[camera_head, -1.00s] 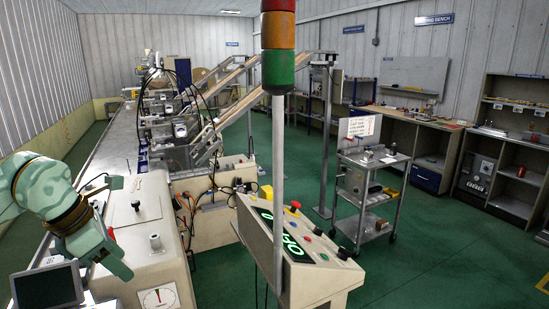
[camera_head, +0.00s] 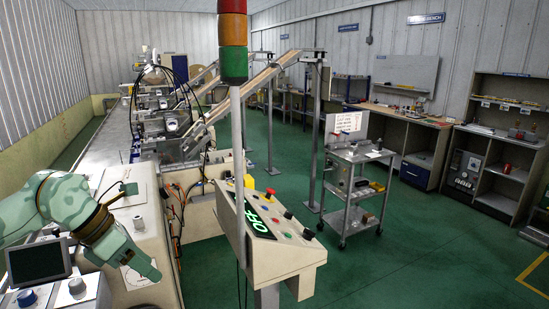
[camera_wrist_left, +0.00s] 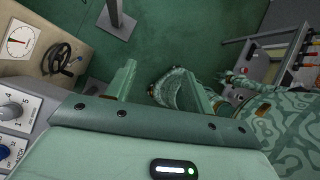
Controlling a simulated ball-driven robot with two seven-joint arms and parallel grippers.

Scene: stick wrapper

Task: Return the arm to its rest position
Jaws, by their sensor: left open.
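My left arm, pale green with a dark band, comes in from the left in the head view. Its left gripper (camera_head: 140,268) hangs over the front end of the light machine bench, beside the small screen. In the left wrist view the left gripper (camera_wrist_left: 160,82) has its two green fingers spread apart, and I see nothing held between them. Green floor shows beyond the fingers. My right gripper cannot be made out in either view.
A control console (camera_head: 272,238) with buttons and a signal tower (camera_head: 234,45) stands right of the arm. The small screen (camera_head: 38,262) and knobs lie close by the arm. A handwheel (camera_wrist_left: 62,58) shows in the wrist view. A steel cart (camera_head: 352,185) stands farther right, with open floor around it.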

